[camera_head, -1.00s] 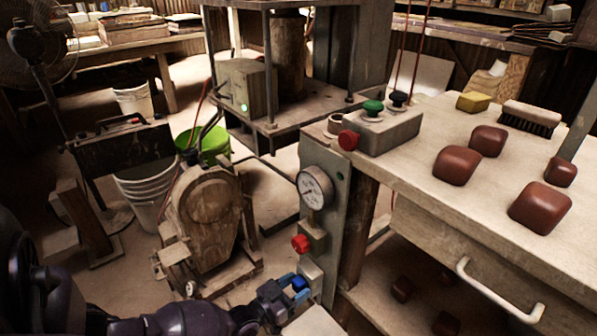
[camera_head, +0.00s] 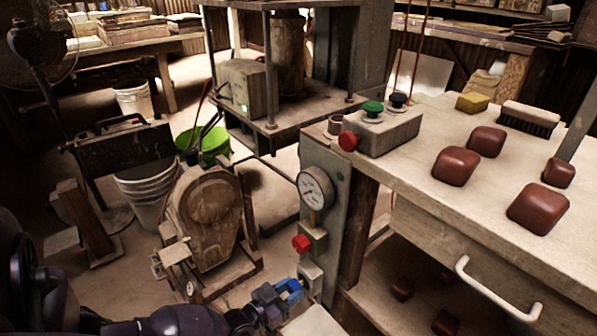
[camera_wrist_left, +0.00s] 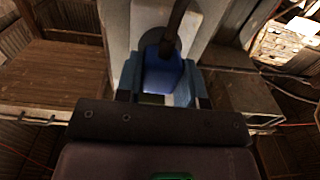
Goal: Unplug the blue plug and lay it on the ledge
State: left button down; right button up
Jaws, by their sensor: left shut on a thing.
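The blue plug (camera_wrist_left: 165,76) shows in the left wrist view, between the pale blue fingers of my left gripper (camera_wrist_left: 163,92), with a dark round part and dark bar just beyond it. My left gripper (camera_head: 291,290) is shut on the plug, low at the grey post (camera_head: 325,235). In the head view the fingers largely hide the plug. It sits close to the small grey socket box (camera_head: 312,275); I cannot tell whether it is still seated. A pale flat ledge (camera_head: 314,323) lies just below and right of the gripper. My right gripper is not in view.
A gauge (camera_head: 315,189) and a red button (camera_head: 301,243) are on the post above the gripper. A wooden-faced machine (camera_head: 207,215) stands to the left. The ledge top looks bare.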

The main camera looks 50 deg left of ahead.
aim_at(290, 291)
pick_arm(q)
jog(key=shift+s+a+p, duration=0.15)
jog(key=shift+s+p, duration=0.2)
jog(key=shift+s, duration=1.8)
